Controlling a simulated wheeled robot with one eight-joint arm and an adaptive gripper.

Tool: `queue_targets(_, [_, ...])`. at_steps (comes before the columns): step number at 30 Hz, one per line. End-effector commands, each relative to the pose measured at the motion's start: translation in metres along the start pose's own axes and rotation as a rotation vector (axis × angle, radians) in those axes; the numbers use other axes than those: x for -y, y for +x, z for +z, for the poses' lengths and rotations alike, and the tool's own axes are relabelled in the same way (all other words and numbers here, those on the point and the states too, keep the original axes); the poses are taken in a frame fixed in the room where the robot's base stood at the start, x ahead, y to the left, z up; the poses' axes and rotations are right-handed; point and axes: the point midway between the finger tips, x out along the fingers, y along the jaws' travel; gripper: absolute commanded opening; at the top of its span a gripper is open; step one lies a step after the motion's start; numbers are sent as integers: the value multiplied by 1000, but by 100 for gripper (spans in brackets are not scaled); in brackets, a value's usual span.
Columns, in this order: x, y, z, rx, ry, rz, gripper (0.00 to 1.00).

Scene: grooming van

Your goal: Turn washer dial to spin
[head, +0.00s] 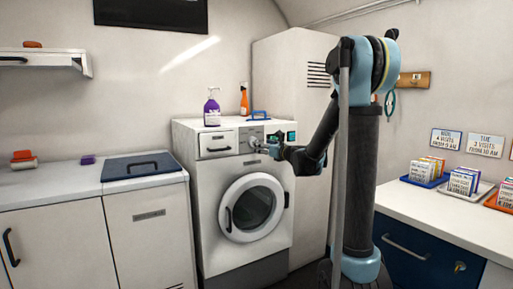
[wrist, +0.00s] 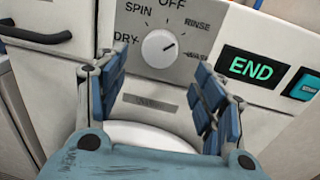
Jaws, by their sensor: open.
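The washer (head: 243,195) is white with a round glass door. Its dial (wrist: 159,47) is a white knob on a grey panel (wrist: 190,20), marked OFF at top, SPIN and DRY on the left, RINSE at upper right and a partly hidden label at lower right. The knob's dark mark sits on its right side; its exact setting is hard to tell. My gripper (wrist: 157,66) is open, with blue-padded fingers left and right below the dial, and nothing is held. In the head view my gripper (head: 268,148) is at the washer's control panel and hides part of it.
A display reading END (wrist: 250,67) and a teal button (wrist: 305,84) are right of the dial. The detergent drawer (head: 216,144) is to its left. A purple bottle (head: 212,110) and an orange spray bottle (head: 244,100) stand on top. A tall cabinet (head: 285,75) stands behind.

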Motion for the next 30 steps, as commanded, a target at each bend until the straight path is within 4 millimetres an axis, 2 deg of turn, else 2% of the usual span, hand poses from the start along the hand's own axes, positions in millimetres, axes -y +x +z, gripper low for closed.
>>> queue_targets(3, [0, 21, 0, 0, 0, 1, 63])
queue_targets(9, [0, 48, 0, 0, 0, 0, 63])
queue_targets(15, [0, 59, 0, 0, -1, 0, 63])
queue_targets(24, [0, 60, 0, 0, -1, 0, 63])
queue_targets(30, [0, 60, 0, 0, -1, -1, 19])
